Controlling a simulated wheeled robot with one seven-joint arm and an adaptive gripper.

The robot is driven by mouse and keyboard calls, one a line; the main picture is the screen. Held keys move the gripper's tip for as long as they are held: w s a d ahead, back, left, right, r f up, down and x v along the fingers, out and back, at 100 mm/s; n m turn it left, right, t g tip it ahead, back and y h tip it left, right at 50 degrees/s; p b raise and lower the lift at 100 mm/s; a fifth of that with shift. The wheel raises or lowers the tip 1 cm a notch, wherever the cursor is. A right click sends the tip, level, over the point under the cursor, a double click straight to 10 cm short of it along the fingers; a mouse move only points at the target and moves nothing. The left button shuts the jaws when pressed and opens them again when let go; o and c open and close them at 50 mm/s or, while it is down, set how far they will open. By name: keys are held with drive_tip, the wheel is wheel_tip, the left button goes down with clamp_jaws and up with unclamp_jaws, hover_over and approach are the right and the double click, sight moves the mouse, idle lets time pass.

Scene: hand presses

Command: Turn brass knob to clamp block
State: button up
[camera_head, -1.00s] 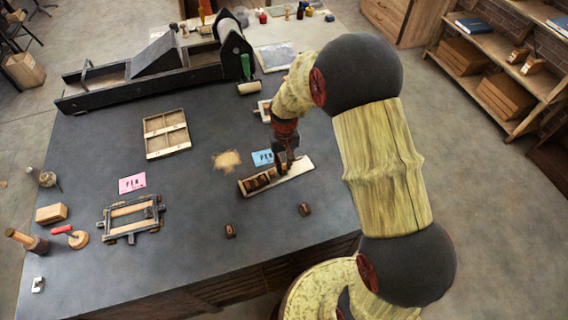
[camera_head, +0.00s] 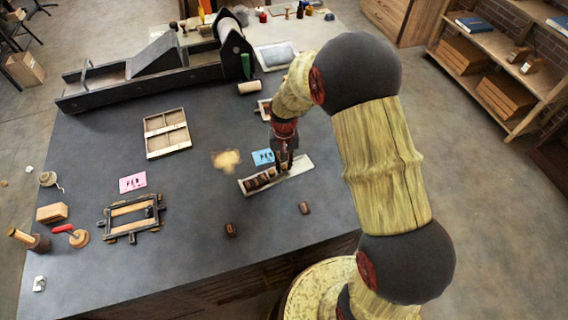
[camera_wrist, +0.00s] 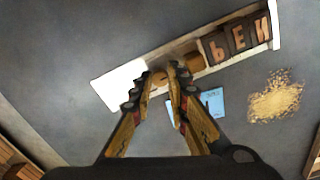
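A pale shallow tray (camera_head: 296,172) lies on the dark bench, and also shows in the wrist view (camera_wrist: 122,84). Dark letter blocks (camera_wrist: 238,38) stand in a row at its right end in the wrist view. A brown block (camera_wrist: 192,61) sits beside the row, partly behind a fingertip. My gripper (camera_wrist: 163,74) is over the middle of the tray, pointing down, its two fingertips a small gap apart. Something brown shows between the tips; the brass knob cannot be made out clearly there. Whether the fingers hold it cannot be told. In the head view my gripper (camera_head: 283,164) hides part of the tray.
A blue card (camera_head: 262,157) and a tan powder patch (camera_head: 226,160) lie close to the tray. Two small dark blocks (camera_head: 230,230) (camera_head: 304,208) lie nearer the front edge. A pink card (camera_head: 132,183), a wooden frame (camera_head: 131,216) and a press (camera_head: 160,66) are farther off.

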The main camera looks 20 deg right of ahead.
sight(284, 166)
drive_tip(key=o, duration=0.4)
drive_tip(key=shift+o, duration=0.2)
drive_tip(key=shift+r, duration=0.1)
drive_tip(key=shift+r, duration=3.9)
drive_tip(key=s+r+n+t+b, duration=0.1)
drive_tip(key=s+r+t+b, duration=0.1)
drive_tip(key=s+r, duration=0.6)
drive_tip(key=s+r+n+t+b, duration=0.1)
drive_tip(key=s+r+t+b, duration=0.2)
drive_tip(key=s+r, duration=0.6)
drive_tip(key=s+b, duration=0.2)
drive_tip(key=s, duration=0.5)
drive_tip(key=shift+s+d+r+n+t, duration=0.2)
drive_tip(key=shift+s+n+t, duration=0.1)
drive_tip(key=shift+s+n, duration=0.1)
